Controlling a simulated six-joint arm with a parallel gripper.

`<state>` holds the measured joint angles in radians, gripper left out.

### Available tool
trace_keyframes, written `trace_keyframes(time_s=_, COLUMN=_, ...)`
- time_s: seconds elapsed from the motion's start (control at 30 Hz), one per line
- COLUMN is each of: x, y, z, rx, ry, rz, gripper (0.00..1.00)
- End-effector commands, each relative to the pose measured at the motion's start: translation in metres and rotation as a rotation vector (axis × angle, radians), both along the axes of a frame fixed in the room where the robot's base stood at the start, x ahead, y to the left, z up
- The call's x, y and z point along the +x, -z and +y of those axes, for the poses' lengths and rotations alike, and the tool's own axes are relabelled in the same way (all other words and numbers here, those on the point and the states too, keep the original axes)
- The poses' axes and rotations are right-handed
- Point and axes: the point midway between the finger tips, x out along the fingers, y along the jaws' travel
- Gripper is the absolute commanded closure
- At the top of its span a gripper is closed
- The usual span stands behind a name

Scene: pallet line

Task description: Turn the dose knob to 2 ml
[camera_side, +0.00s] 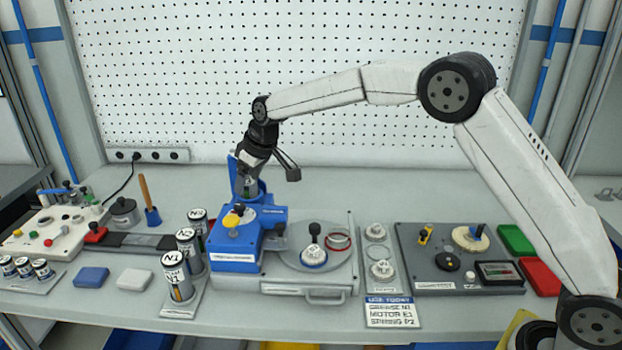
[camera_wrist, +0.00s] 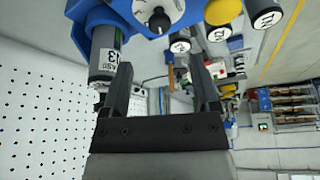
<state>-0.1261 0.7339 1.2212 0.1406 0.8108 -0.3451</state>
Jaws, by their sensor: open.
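The blue dispenser (camera_side: 236,255) stands left of the middle of the bench. Its dose knob, a white dial with a black centre (camera_wrist: 158,14), shows at the top edge of the wrist view; its scale setting cannot be read. In the side view the knob (camera_side: 240,208) is small, between the yellow button (camera_side: 231,221) and the upright cartridge (camera_side: 250,187). The cartridge, marked N3 (camera_wrist: 105,57), sits in the blue holder beside one finger in the wrist view. My gripper (camera_side: 272,176) is open and empty above the dispenser; its fingers (camera_wrist: 161,80) are apart from the knob.
Several N-marked canisters (camera_side: 178,279) stand left of the dispenser. A grey plate with a round turntable (camera_side: 300,262) lies to its right, with a dark panel (camera_side: 455,262) beyond. The pegboard (camera_side: 330,80) rises behind. A notice card (camera_side: 392,312) lies at the front.

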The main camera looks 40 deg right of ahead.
Motion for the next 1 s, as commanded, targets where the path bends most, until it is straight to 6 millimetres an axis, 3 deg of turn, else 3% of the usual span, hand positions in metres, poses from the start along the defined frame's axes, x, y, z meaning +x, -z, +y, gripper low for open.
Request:
trace_keyframes(time_s=0.27, x=0.003, y=0.011, z=0.001, rx=0.0, ry=0.0, rz=0.003, gripper=0.22)
trace_keyframes(time_s=0.7, x=0.02, y=0.055, z=0.009, rx=0.0, ry=0.0, rz=0.001, gripper=0.22)
trace_keyframes(time_s=1.0, x=0.027, y=0.071, z=0.011, rx=0.001, ry=0.0, rz=-0.001, gripper=0.22)
